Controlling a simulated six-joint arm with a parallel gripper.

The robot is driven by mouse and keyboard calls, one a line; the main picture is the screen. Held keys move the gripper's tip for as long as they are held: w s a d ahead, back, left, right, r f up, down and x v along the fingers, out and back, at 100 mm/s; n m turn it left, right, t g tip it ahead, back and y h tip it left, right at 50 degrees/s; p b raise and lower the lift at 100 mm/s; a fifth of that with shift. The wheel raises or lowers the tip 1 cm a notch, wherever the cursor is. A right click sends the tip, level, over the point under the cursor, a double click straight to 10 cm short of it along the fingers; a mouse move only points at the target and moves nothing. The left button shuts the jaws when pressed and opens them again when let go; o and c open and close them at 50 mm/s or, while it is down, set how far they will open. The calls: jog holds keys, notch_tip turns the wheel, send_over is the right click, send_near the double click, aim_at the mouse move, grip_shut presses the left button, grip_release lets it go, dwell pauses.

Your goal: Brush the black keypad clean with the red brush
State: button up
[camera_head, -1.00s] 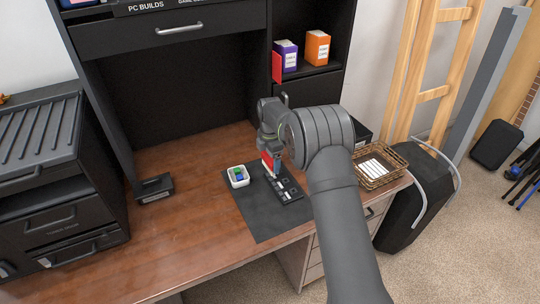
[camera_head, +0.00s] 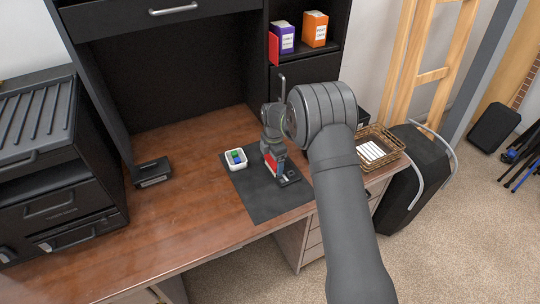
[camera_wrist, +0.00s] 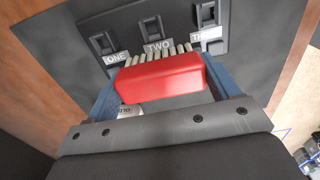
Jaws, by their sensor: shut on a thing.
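My gripper (camera_head: 272,168) is shut on the red brush, over the dark mat on the desk. In the wrist view the red brush (camera_wrist: 160,77) lies crosswise between the two fingers of my gripper (camera_wrist: 160,85). Its pale bristles point at the black keypad (camera_wrist: 180,28), beside the labels ONE, TWO and THREE. Whether the bristles touch the keypad is hard to tell. In the head view the black keypad (camera_head: 292,177) is mostly hidden by my gripper and the red brush (camera_head: 271,159). Any dirt on it is too small to make out.
The dark mat (camera_head: 250,203) lies near the desk's front edge. A white tray (camera_head: 231,164) with small coloured pieces stands left of the keypad. A wicker basket (camera_head: 378,160) is at the desk's right end. The desk's left front (camera_head: 150,225) is clear.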

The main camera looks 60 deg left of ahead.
jog(key=shift+d, duration=2.55)
jog(key=shift+a, duration=4.7)
jog(key=shift+d, duration=4.7)
notch_tip(320, 180, up, 9)
jog(key=shift+f, duration=0.2)
